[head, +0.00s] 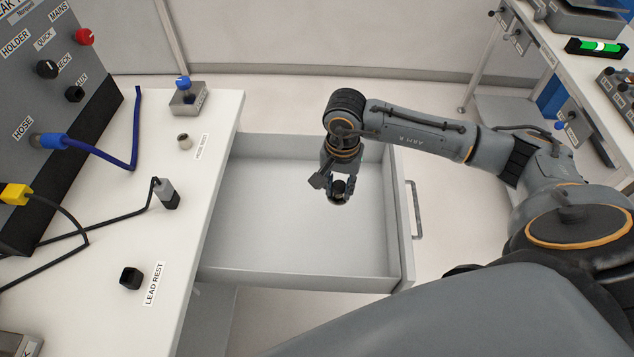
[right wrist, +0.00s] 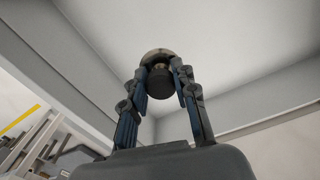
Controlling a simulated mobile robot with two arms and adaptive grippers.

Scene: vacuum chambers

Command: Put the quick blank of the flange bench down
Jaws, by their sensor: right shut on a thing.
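My right gripper (head: 341,189) is over the open drawer (head: 280,276), pointing down. It is shut on a small round piece with a dark knob and a pale metal disc, which I take to be the quick blank (head: 338,201). In the right wrist view the two fingers (right wrist: 160,80) close on the dark knob of the blank (right wrist: 158,54), and the pale disc shows beyond the fingertips. The drawer's pale floor lies behind it; I cannot tell whether the blank touches it. My left gripper is not in view.
The white bench (head: 215,150) on the left carries a blue-knobbed block (head: 188,96), a small round holder (head: 184,141), a black lead rest (head: 131,278) and cables. The drawer handle (head: 415,210) stands out at right. The drawer looks otherwise empty.

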